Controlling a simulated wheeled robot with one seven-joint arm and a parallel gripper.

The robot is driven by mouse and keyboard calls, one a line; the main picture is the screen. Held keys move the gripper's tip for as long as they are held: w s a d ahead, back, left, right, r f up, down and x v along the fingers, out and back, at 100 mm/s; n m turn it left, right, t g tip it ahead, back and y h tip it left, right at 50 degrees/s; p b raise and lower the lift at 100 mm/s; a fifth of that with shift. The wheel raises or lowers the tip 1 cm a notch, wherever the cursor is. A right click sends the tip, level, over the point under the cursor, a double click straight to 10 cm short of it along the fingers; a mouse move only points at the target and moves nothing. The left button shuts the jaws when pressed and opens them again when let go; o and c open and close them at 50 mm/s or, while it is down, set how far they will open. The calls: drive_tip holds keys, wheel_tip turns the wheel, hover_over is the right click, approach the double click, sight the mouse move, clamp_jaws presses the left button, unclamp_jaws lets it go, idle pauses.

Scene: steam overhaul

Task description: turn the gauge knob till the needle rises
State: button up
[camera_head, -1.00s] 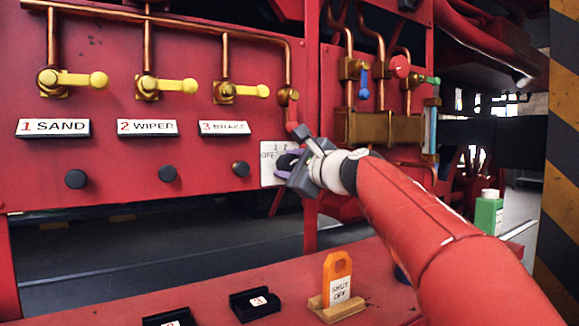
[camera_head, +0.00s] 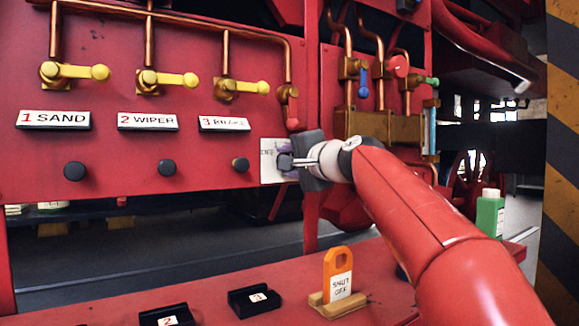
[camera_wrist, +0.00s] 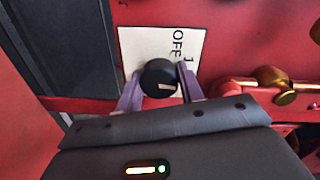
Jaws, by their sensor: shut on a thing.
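The black knob (camera_wrist: 158,77) with a pale pointer mark sits on a white plate (camera_wrist: 135,47) lettered "OFF" and "1", on the red panel. In the wrist view my gripper (camera_wrist: 160,84) has its purple fingers on either side of the knob, shut on it. In the head view my gripper (camera_head: 284,162) is at the plate (camera_head: 270,170), right of the "3" label, and mostly hides the knob. No gauge face or needle can be made out in either view.
Yellow-handled valves (camera_head: 75,71) line the panel at upper left, above labels and black knobs (camera_head: 167,168). A red lever (camera_head: 293,112) hangs just above my gripper. Below, a red bench holds an orange "SHUT OFF" tag (camera_head: 338,262) and a green bottle (camera_head: 489,215).

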drive_tip(key=n+b, duration=0.1)
drive_tip(key=n, duration=0.3)
drive_tip(key=shift+f+n, duration=0.15)
drive_tip(key=shift+n, duration=0.25)
drive_tip(key=shift+h, duration=0.3)
drive_tip(key=o, duration=1)
drive_tip(key=b+v, duration=0.2)
drive_tip(key=v, duration=0.6)
drive_tip(key=shift+b, duration=0.35)
